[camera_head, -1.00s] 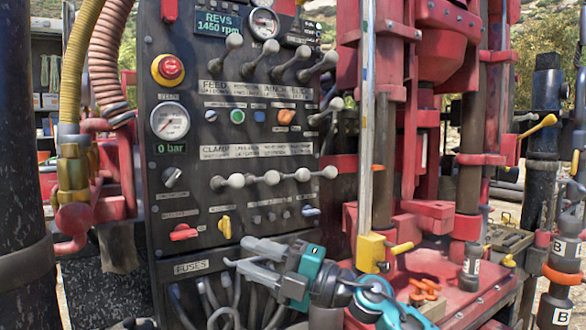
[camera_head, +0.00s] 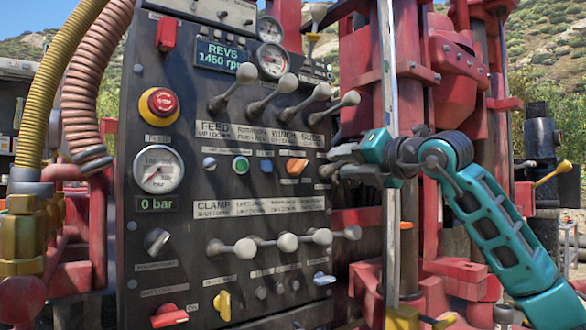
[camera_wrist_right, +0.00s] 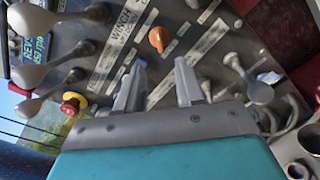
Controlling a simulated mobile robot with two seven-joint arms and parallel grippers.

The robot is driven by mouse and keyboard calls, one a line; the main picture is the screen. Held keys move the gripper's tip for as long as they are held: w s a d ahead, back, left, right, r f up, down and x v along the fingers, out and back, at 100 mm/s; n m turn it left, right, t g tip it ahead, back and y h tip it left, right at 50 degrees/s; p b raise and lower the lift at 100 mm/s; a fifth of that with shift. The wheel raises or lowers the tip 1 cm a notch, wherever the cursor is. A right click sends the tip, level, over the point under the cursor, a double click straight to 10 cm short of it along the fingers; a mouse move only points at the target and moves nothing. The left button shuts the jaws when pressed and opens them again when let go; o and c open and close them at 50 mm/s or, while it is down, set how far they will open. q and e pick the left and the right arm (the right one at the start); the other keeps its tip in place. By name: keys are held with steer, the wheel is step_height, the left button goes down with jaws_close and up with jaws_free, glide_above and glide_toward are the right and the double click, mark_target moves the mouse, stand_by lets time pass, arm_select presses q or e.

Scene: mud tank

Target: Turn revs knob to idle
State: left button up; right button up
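The REVS display (camera_head: 222,62) on the dark control panel reads 1450 rpm. An orange knob (camera_head: 297,166) sits in the row of small controls below the upper levers; its label is too small to read, so I cannot tell whether it is the revs knob. It also shows in the right wrist view (camera_wrist_right: 160,39), beyond the fingers. My right gripper (camera_head: 330,162) is just right of the orange knob in the head view, its fingers pointing at the panel. In the wrist view its two fingers (camera_wrist_right: 158,82) are apart with nothing between them. My left gripper is not in view.
Upper levers (camera_head: 285,90) and lower levers (camera_head: 285,243) stick out above and below the orange knob. A red emergency stop (camera_head: 159,105) and a pressure gauge (camera_head: 158,169) are at left. A red rig (camera_head: 450,60) with a vertical pole stands at right.

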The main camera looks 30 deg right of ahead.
mark_target(305, 164)
steer(key=w+p, duration=0.1)
steer(key=w, duration=0.3)
steer(key=w+p, duration=0.1)
steer(key=w, duration=0.2)
steer(key=w+a+p, duration=0.1)
steer(key=w, duration=0.3)
steer(key=shift+w+r+p, duration=0.15)
steer(key=shift+w+p, duration=0.15)
steer(key=shift+p, duration=0.1)
steer(key=shift+w, duration=0.35)
steer(key=c, duration=0.6)
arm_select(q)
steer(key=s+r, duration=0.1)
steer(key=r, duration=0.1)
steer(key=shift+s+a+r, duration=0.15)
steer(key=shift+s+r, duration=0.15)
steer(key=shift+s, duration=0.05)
arm_select(e)
jaws_close()
